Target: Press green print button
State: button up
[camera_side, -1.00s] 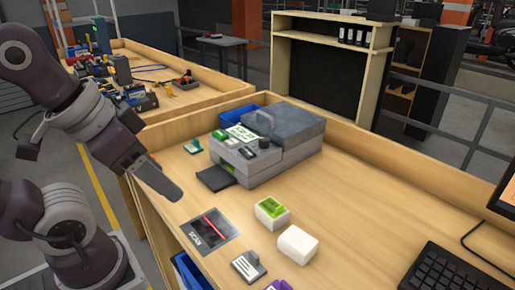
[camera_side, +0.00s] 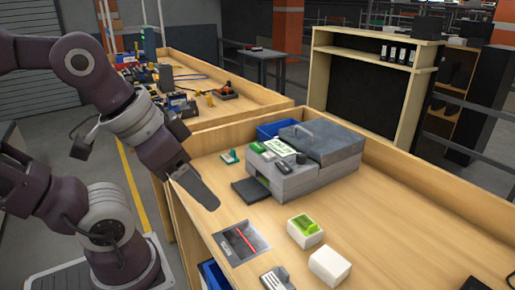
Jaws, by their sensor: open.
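A grey printer-like machine (camera_side: 303,178) stands on the wooden bench, right of my gripper. A small green button (camera_side: 257,147) shows at the left front of its top, beside a pale green-and-white panel (camera_side: 279,147) and dark controls (camera_side: 284,167). A dark tray (camera_side: 251,190) sticks out at its front. My gripper (camera_side: 208,199) is over the bench's left edge, pointing down and right. It is open, seen side-on with nothing visible in it, and stands apart from the machine.
A dark scan pad (camera_side: 222,248) with a red line lies below my gripper. A white block with a green top (camera_side: 304,231), a plain white block (camera_side: 330,266) and a grey-white item (camera_side: 275,279) sit nearby. A blue bin (camera_side: 272,130) is behind the machine. The right bench surface is clear.

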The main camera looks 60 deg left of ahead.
grip_shut()
dwell(1.5)
